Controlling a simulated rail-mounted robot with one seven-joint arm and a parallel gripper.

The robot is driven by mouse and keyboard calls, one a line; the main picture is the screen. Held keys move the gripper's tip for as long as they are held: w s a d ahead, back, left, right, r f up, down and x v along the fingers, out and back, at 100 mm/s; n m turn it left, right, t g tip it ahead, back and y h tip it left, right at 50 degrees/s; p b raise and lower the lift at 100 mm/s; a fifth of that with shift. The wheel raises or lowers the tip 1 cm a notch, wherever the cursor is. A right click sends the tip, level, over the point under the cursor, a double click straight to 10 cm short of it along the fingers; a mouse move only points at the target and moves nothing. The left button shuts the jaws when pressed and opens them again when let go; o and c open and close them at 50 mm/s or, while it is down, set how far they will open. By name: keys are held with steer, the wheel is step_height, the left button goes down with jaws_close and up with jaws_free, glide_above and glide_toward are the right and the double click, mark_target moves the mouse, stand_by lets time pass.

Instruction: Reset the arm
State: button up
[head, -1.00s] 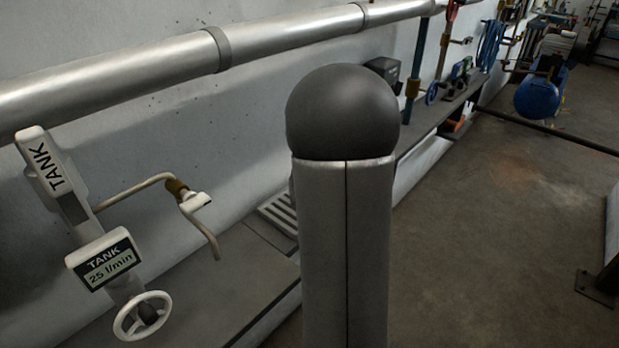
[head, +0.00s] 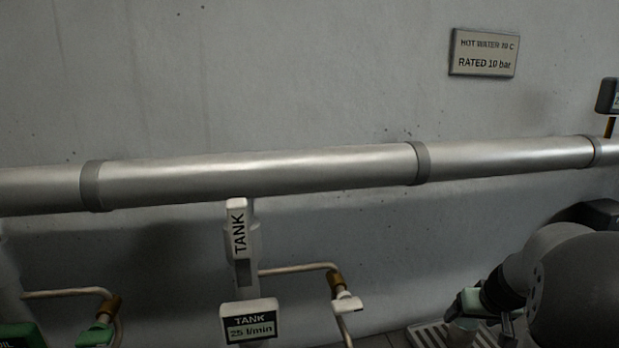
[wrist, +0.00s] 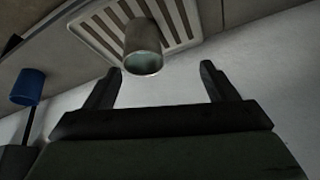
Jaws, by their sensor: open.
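My gripper (wrist: 160,67) is open, with its two dark fingers apart and nothing between them in the wrist view. A grey metal cup (wrist: 143,50) stands beyond the fingertips on a slotted drain grate (wrist: 186,18); it appears apart from the fingers. In the head view my arm comes in at the lower right, with its gripper end low over the grate (head: 428,336). My own arm links hide part of that area, and the fingertips are hard to make out there.
A long metal pipe (head: 260,176) runs along the wall above the arm. A white tank valve (head: 240,240) with a flow display (head: 249,322) and a bent spout (head: 345,302) stands left of my arm. A blue object (wrist: 28,86) shows at left in the wrist view.

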steer(key=s+a+n+g+y, duration=0.1)
steer(key=s+a, duration=0.3)
steer(key=a, duration=0.4)
steer(key=s+a+g+y, duration=0.1)
steer(key=s+a, duration=0.2)
steer(key=a, duration=0.5)
steer(key=s+a+g, duration=0.1)
steer(key=s+a, duration=0.3)
steer(key=s, duration=0.2)
steer(key=s+a+n+g+h, duration=0.1)
steer(key=s+a, duration=0.3)
steer(key=s, duration=0.3)
steer(key=shift+s+a+f+g, duration=0.15)
steer(key=shift+a+f+g, duration=0.15)
steer(key=shift+g, duration=0.1)
